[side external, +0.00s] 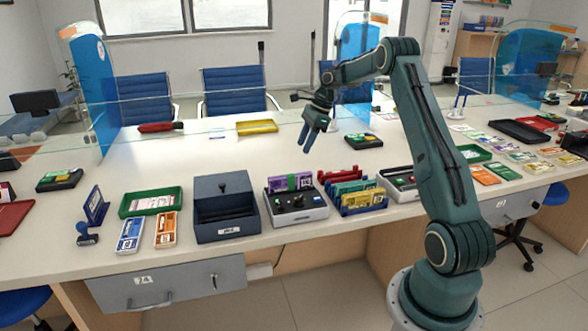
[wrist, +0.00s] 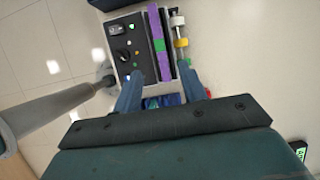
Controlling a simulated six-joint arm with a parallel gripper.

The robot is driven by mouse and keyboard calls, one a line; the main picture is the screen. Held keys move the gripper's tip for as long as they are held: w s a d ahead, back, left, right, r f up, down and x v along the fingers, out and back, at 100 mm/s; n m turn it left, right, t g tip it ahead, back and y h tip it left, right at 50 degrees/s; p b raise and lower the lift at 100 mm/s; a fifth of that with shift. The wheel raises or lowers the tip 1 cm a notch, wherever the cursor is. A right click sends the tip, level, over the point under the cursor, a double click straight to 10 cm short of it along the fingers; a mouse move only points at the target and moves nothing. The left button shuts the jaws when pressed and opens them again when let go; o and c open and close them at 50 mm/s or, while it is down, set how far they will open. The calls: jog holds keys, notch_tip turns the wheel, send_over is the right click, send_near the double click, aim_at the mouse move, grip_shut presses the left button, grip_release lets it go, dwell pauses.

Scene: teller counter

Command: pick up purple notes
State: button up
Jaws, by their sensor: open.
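The purple notes (side external: 289,182) stand on edge in the back slot of a grey and black counting machine (side external: 296,208) on the counter. In the wrist view the purple notes (wrist: 157,42) show as a narrow purple strip with a green patch, along one side of the machine (wrist: 126,50). My gripper (side external: 309,139) is open and empty, above the counter and behind the machine, well clear of the notes. In the wrist view my gripper's two blue fingers (wrist: 160,86) are spread apart, with the notes in line beyond the gap between them.
A dark open box (side external: 224,208) stands left of the machine. Racks with red, teal and yellow notes (side external: 355,195) stand close on its right. A green tray (side external: 150,202) lies farther left. A glass screen (side external: 230,122) runs along the back. The counter middle is clear.

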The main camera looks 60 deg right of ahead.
aim_at(292, 175)
jog(key=x, duration=0.8)
jog(key=shift+f, duration=0.1)
jog(key=shift+x, duration=2.65)
grip_shut()
